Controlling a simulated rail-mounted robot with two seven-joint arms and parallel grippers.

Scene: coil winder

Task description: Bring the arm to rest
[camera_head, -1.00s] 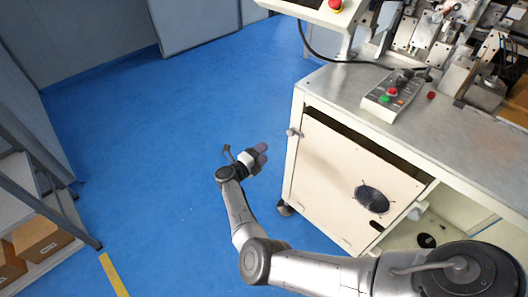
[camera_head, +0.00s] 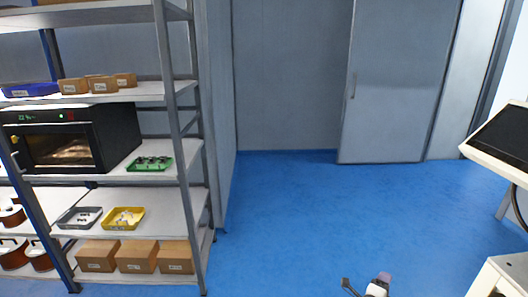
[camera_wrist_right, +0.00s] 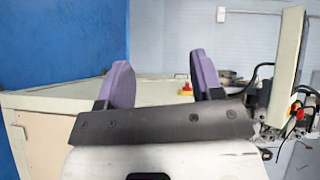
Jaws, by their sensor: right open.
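My right gripper (camera_head: 383,281) shows at the bottom edge of the head view, low over the blue floor, with most of its arm out of the picture. In the right wrist view its two purple fingers (camera_wrist_right: 160,82) stand apart with nothing between them, so it is open and empty. Beyond the fingers in that view is the cream machine cabinet (camera_wrist_right: 50,105). My left gripper is in neither view.
A shelf rack (camera_head: 187,120) stands at the left with a black oven (camera_head: 70,138), trays and cardboard boxes (camera_head: 137,256). A grey door (camera_head: 395,85) is at the back. A monitor (camera_head: 503,135) juts in at the right. The blue floor (camera_head: 300,220) between is clear.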

